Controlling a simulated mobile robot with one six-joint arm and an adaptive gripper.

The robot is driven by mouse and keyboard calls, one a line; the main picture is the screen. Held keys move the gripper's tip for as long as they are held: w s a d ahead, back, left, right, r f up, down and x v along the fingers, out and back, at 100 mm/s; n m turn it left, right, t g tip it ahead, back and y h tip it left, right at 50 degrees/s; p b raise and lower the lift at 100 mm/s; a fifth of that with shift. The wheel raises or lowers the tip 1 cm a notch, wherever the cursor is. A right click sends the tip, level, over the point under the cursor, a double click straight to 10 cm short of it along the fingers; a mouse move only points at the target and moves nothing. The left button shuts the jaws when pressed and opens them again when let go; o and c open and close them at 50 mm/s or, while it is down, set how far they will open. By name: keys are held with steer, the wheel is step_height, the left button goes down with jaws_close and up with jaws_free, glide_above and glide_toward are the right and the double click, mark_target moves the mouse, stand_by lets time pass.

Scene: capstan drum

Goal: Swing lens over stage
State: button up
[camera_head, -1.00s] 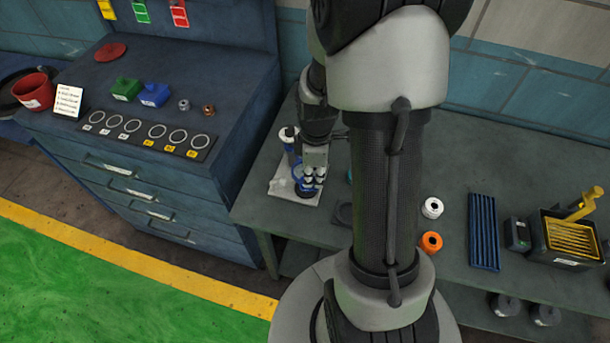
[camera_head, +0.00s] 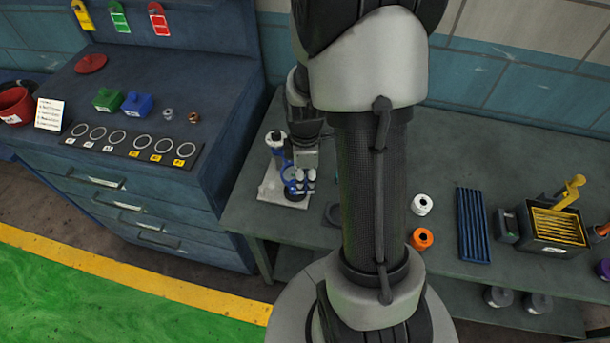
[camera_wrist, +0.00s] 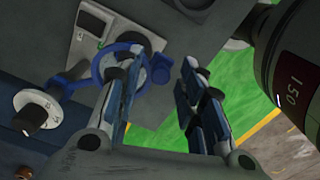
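The magnifier stand has a pale base plate (camera_head: 273,196) on the bench at the left, with a post (camera_head: 277,145) at its back. In the wrist view its blue lens ring (camera_wrist: 98,68) overlaps part of a round stage (camera_wrist: 150,44) on the grey base. A blue tab (camera_wrist: 160,72) sticks out from the ring's side. A white-collared post top with a dark knob (camera_wrist: 36,112) is at the left. My gripper (camera_wrist: 163,65) is open, its fingers on either side of the tab with a gap at the right finger. Contact with the left finger is unclear.
A dark cylinder marked 150 (camera_wrist: 292,70) stands close on the right in the wrist view. A white spool (camera_head: 422,204), an orange spool (camera_head: 421,239) and a blue ribbed tray (camera_head: 472,226) lie right of my arm. A blue drawer cabinet (camera_head: 165,190) adjoins the bench's left.

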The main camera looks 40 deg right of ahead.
step_height(320, 180, up, 12)
stand_by(0.7)
stand_by(0.4)
